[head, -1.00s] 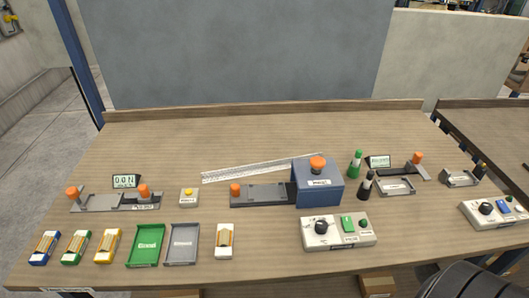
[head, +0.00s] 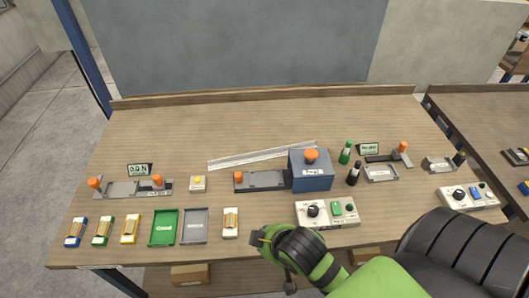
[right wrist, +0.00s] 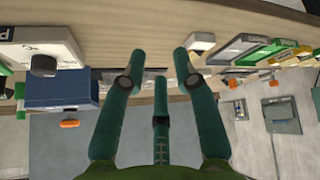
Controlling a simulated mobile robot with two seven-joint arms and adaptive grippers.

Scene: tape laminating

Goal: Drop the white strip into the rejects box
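No loose white strip can be told for certain. The tray labels are too small to read, so I cannot tell which box is for rejects. My right gripper (head: 260,238) reaches in from the lower right, just right of and in front of the white holder. In the right wrist view its three green fingers (right wrist: 159,63) are spread with nothing between them. My left gripper is not in view.
Blue, green and yellow holders (head: 130,228) stand at front left. A blue press box (head: 312,171) and a white control box (head: 327,211) stand right of centre. A pale long ruler-like piece (head: 262,155) lies behind. The table's back left is clear.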

